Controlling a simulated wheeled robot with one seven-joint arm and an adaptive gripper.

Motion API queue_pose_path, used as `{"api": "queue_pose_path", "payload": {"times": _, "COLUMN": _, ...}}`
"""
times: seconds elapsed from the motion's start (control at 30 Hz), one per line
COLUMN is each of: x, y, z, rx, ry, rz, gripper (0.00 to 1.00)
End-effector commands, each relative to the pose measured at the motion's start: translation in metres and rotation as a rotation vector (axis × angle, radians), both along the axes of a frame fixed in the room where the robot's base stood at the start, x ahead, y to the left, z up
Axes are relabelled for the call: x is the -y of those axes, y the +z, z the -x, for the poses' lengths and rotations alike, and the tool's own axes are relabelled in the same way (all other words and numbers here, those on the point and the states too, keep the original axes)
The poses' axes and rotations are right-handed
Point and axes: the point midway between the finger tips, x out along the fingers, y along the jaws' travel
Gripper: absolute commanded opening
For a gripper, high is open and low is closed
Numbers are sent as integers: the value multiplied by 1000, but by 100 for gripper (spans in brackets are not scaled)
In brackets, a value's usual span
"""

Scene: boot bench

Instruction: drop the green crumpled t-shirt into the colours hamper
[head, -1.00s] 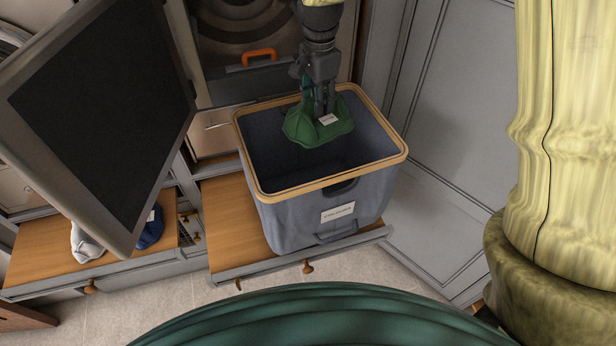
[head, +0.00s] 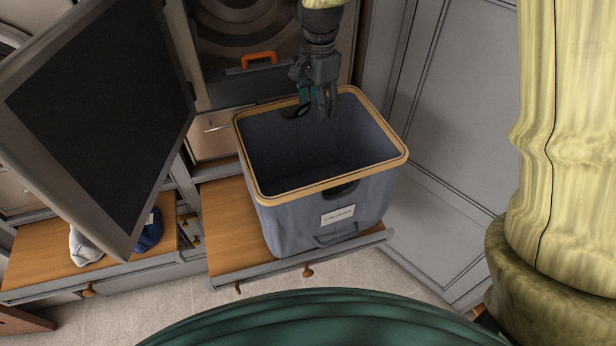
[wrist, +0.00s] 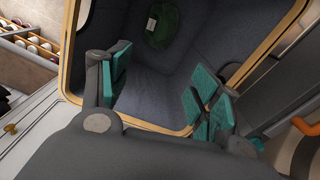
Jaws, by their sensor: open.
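The green crumpled t-shirt (wrist: 163,27) lies inside the hamper in the wrist view, at the bottom as far as I can tell, with a white tag on it. It is hidden in the head view. The blue-grey hamper (head: 330,222) has a wooden rim and a front label too small to read surely. It stands upright on a wooden pull-out board, and its rim also shows in the wrist view (wrist: 150,124). My gripper (head: 318,113) is over the hamper's back part, pointing down. Its teal-padded fingers (wrist: 162,92) are apart with nothing between them.
The pull-out board (head: 231,230) has bare wood left of the hamper. A white cloth (head: 84,245) and a dark blue cloth (head: 150,231) lie on the left bench. A dark panel (head: 105,115) stands at the left. An orange handle (head: 260,56) is behind the hamper.

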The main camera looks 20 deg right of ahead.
Motion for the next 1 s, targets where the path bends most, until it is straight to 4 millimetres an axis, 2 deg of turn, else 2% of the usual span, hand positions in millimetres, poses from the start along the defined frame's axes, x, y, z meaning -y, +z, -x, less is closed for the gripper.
{"api": "queue_pose_path", "payload": {"times": 0.4, "x": 0, "y": 72, "z": -1, "rx": 4, "ry": 0, "rz": 0, "gripper": 63}}
{"api": "queue_pose_path", "payload": {"times": 0.6, "x": 0, "y": 100, "z": -1, "rx": 2, "ry": 0, "rz": 0, "gripper": 63}}
{"api": "queue_pose_path", "payload": {"times": 0.8, "x": 0, "y": 111, "z": -1, "rx": 1, "ry": 0, "rz": 0, "gripper": 63}}
{"api": "queue_pose_path", "payload": {"times": 1.0, "x": 0, "y": 113, "z": -1, "rx": 0, "ry": 0, "rz": 0, "gripper": 63}}
